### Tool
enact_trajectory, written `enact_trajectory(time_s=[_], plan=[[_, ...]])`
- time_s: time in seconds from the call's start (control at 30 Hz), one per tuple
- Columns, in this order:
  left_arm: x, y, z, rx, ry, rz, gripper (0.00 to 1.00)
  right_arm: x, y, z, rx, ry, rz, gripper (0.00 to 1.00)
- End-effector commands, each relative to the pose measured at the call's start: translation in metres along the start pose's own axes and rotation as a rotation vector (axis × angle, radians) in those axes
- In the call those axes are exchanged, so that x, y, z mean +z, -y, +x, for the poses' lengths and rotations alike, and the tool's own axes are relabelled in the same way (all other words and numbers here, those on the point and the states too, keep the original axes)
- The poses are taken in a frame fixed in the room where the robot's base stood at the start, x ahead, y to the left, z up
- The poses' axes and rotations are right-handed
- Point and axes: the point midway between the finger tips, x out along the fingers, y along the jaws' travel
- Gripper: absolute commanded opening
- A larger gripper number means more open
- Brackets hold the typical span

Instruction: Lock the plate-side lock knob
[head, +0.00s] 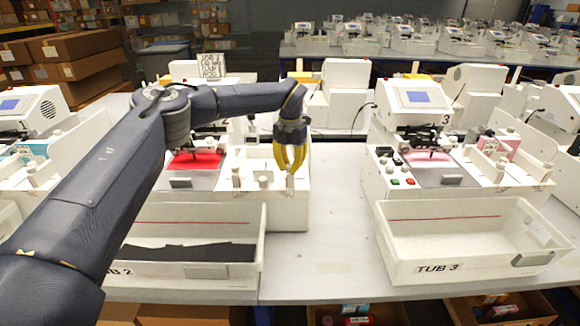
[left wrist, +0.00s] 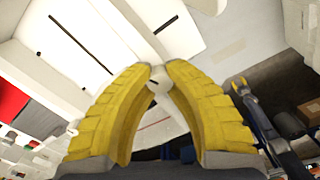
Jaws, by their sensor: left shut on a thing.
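My left gripper (head: 290,168) reaches over the right end of the middle plotter (head: 285,212) with its yellow fingers pointing down. In the left wrist view its fingertips (left wrist: 158,76) are closed on a small white knob (left wrist: 158,87). In the head view the knob's white post (head: 290,184) shows just under the fingertips; its top is hidden between them. I cannot tell from the frames which way the knob is turned. The plotter's red sheet (head: 196,160) lies to the left of the gripper.
Tub 2 (head: 240,271), with black material in it, stands in front of the middle plotter. Tub 3 (head: 440,268) stands before the right plotter (head: 410,100). Bare table (head: 330,230) lies between them. My left arm crosses over the left side.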

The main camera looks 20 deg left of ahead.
Motion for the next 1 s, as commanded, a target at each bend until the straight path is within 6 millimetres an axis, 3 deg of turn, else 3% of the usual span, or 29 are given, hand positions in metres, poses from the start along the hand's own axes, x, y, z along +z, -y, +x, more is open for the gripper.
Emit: enact_trajectory(time_s=[0.5,1.0], plan=[[-0.0011,0.0007,0.0008,-0.003,-0.004,0.332,0.0,-0.0001,0.0001,0.0,0.0,0.0,0.0,0.44],[-0.0012,0.0003,0.001,-0.003,-0.004,0.403,0.0,-0.0002,0.0,0.0,0.0,0.0,0.0,0.44]])
